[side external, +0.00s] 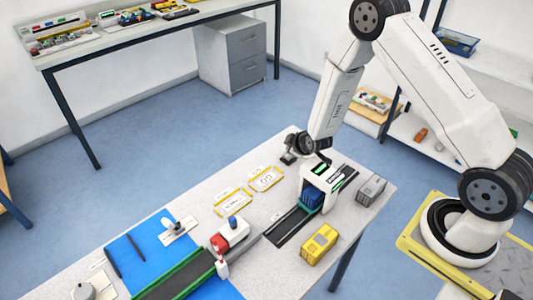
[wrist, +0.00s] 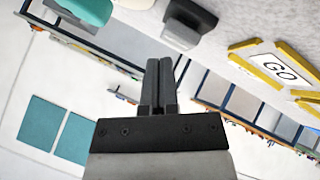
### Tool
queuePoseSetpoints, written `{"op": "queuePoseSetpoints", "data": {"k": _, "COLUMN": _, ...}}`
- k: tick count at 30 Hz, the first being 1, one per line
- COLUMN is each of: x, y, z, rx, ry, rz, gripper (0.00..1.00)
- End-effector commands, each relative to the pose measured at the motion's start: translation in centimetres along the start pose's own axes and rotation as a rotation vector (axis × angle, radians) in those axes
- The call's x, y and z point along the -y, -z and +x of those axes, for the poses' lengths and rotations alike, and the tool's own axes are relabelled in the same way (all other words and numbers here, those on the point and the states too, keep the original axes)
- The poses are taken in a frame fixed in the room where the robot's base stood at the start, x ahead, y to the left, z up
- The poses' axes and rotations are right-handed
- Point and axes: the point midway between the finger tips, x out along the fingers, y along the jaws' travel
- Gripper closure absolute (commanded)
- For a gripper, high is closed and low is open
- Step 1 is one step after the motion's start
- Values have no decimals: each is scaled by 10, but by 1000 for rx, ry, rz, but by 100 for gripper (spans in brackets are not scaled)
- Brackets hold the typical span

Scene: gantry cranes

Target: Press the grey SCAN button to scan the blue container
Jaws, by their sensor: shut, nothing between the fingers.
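The blue container (side external: 312,199) sits on the dark track under the white scanner arch (side external: 330,180), partly hidden by it. My gripper (side external: 288,159) is low over the table's back edge, just left of the arch. In the wrist view my gripper (wrist: 160,64) has its fingers together, with nothing between them. A light grey block with a dark part (wrist: 180,36), seemingly the grey SCAN button, lies just beyond the fingertips. Its label is not readable, and I cannot tell whether the fingers touch it.
A yellow-framed GO sign (wrist: 280,68) is to the right in the wrist view. A yellow container (side external: 320,243) and a grey container (side external: 372,190) stand on the table beside the track. A red and white vehicle (side external: 229,235) stands left of the track.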

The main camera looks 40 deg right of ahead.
Motion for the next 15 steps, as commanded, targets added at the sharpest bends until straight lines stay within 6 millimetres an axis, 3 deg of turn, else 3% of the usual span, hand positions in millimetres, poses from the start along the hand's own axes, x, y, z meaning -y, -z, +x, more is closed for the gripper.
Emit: {"op": "queuePoseSetpoints", "data": {"k": 15, "x": 3, "y": -3, "z": 4, "rx": 0, "ry": 0, "rz": 0, "gripper": 100}}
